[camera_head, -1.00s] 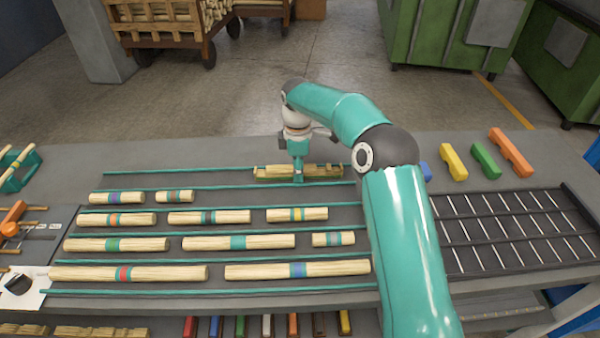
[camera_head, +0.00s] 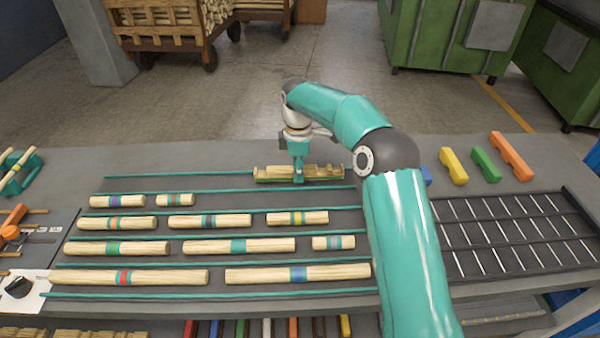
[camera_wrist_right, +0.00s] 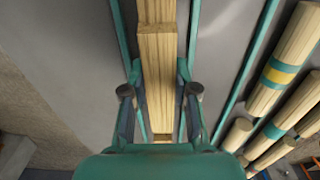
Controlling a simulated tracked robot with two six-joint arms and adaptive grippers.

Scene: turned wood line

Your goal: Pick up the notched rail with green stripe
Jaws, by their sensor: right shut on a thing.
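The notched rail (camera_head: 325,172), pale wood with notches along its top and a green stripe low on its side, is at the back of the table's rack area in the head view. My right gripper (camera_head: 298,176) is over its middle, shut on it. In the right wrist view the rail (camera_wrist_right: 158,65) runs lengthwise between the two fingers of the right gripper (camera_wrist_right: 160,112). I cannot tell how far it is off the surface. My left gripper does not show.
Teal strips (camera_head: 180,174) divide rows of round wood pieces with coloured bands, such as one with a red band (camera_head: 170,277), in front of the rail. A black slotted tray (camera_head: 455,240) lies at right. Coloured blocks, one orange (camera_head: 512,157), stand behind it.

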